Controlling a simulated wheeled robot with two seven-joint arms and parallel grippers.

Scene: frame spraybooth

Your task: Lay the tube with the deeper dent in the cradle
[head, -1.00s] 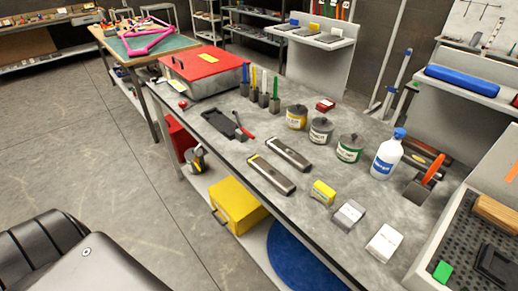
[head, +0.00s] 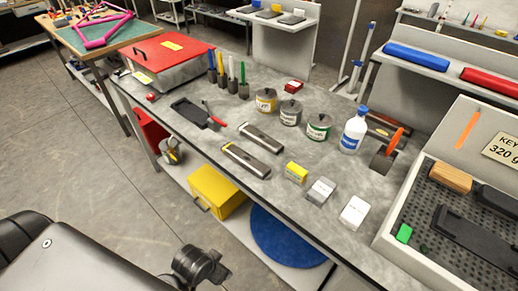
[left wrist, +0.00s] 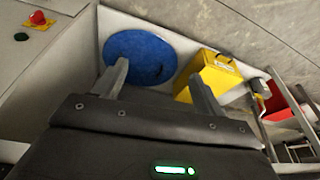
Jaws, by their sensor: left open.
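Two grey metallic bars, apparently the tubes, lie side by side on the grey workbench (head: 285,170) in the head view. The far bar (head: 260,138) and the near bar (head: 245,161) both have a dark upper face; their dents are too small to compare. A black tray-like holder (head: 189,112) lies to their left, possibly the cradle; I cannot be sure. My left gripper (left wrist: 157,72) is open and empty in the left wrist view, with the lower shelf beyond its fingers. My right gripper is not in view.
A perforated tray (head: 425,245) is at the right. A yellow box (head: 215,190) and blue disc (head: 285,238) are below.

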